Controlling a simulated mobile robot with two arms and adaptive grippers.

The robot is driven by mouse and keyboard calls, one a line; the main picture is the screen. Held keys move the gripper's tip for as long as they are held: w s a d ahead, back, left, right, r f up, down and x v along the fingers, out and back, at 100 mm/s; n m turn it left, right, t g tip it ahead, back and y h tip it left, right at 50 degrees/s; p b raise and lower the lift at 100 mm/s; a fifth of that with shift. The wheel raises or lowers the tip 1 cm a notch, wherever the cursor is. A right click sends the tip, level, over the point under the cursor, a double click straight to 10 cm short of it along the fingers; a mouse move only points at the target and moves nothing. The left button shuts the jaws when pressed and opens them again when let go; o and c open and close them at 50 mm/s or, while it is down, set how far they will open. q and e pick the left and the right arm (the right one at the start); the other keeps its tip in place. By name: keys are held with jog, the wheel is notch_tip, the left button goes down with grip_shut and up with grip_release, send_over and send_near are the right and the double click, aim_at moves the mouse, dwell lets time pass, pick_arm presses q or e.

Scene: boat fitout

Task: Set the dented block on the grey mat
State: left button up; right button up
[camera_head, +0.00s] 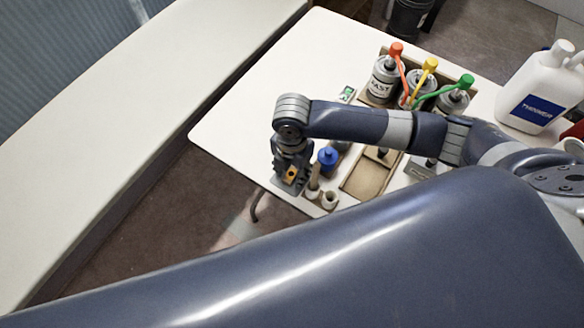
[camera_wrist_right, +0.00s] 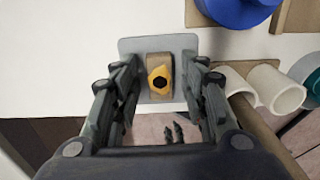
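The dented block (camera_wrist_right: 152,62) is a small tan block with an orange-yellow patch around a dark hollow. In the right wrist view it is on the grey mat (camera_wrist_right: 130,46), near the table's edge. My right gripper (camera_wrist_right: 165,78) is open around it, with a finger on each side and a visible gap to both. In the head view my right gripper (camera_head: 291,168) points down at the table's near corner, with the orange of the block (camera_head: 291,174) showing between its fingers. It hides most of the mat there. My left gripper is out of view.
A blue-capped item (camera_head: 328,157) and white cups (camera_head: 329,200) stand close beside the right gripper. Behind are cans with orange, yellow and green tops (camera_head: 382,82) and a white jug (camera_head: 541,91). The white table (camera_head: 245,115) is clear on the left.

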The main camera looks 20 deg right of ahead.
aim_at(292, 173)
jog(key=shift+r, duration=0.3)
notch_tip(292, 173, up, 12)
dwell(0.4)
jog(key=shift+f, duration=0.1)
dwell(0.3)
